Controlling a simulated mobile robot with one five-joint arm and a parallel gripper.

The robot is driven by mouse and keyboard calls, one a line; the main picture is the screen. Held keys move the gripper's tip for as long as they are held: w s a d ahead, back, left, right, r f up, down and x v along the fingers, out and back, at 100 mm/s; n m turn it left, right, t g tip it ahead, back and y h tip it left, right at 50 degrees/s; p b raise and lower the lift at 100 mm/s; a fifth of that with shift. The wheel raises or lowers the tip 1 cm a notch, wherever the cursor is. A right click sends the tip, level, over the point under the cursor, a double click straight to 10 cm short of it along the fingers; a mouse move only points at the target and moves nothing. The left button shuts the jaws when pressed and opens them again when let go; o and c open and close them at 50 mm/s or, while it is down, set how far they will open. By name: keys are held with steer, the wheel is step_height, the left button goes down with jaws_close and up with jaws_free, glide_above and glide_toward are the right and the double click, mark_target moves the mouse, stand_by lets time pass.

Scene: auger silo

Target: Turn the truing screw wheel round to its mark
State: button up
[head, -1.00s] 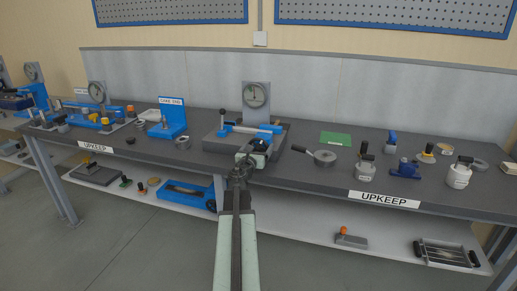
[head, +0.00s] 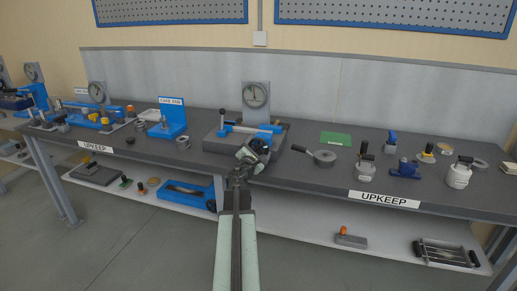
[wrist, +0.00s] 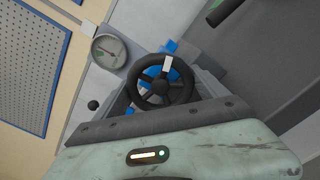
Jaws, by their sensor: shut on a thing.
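The truing screw wheel (wrist: 162,86) is a black spoked handwheel with a pale mark block at its rim, seen face-on in the wrist view. My gripper (head: 252,158) is at the front of the truing stand (head: 215,142), shut on the wheel. The stand has a grey base, blue supports with a bar and a dial gauge (head: 256,94) on a grey plate. The dial also shows in the wrist view (wrist: 108,51). Whether the wheel sits at its mark I cannot tell.
A blue sign stand (head: 172,118) is at left. The lower shelf holds a blue tray (head: 184,193). The bench's front edge runs below my gripper.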

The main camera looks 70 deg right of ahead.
steer(key=shift+m, duration=0.9)
steer(key=o, duration=1.3)
steer(key=a, duration=0.7)
steer(key=shift+s+a, duration=0.25)
steer(key=shift+a, duration=0.15)
